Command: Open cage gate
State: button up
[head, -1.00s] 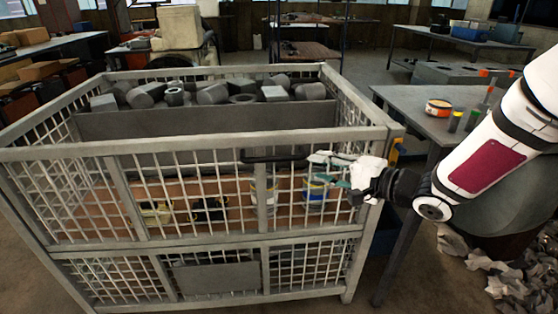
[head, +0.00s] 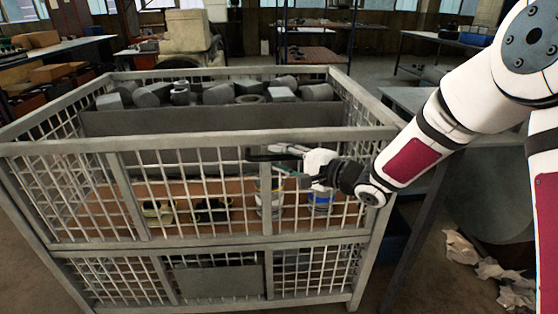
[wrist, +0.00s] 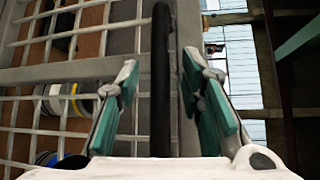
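The cage (head: 205,142) is a grey metal frame with mesh sides. Its front gate panel looks closed. A black bar handle (head: 262,155) runs along the top front rail, and in the wrist view the handle (wrist: 160,75) stands upright in the middle. My gripper (head: 287,163) is at the handle's right end in the head view. In the wrist view my gripper (wrist: 163,100) has its two teal-padded fingers apart, one on each side of the handle, with visible gaps. It is open and does not grip the bar.
Inside the cage, a grey bin (head: 215,120) holds several metal parts. Cans (head: 320,198) and small yellow-black items (head: 210,210) sit lower behind the mesh. A workbench (head: 410,98) stands to the right. Crumpled paper (head: 480,258) lies on the floor at right.

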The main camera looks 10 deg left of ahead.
jog(key=shift+w+a, duration=0.25)
jog(key=shift+a, duration=0.35)
grip_shut()
jog(key=shift+f, duration=0.1)
jog(key=shift+d, duration=0.1)
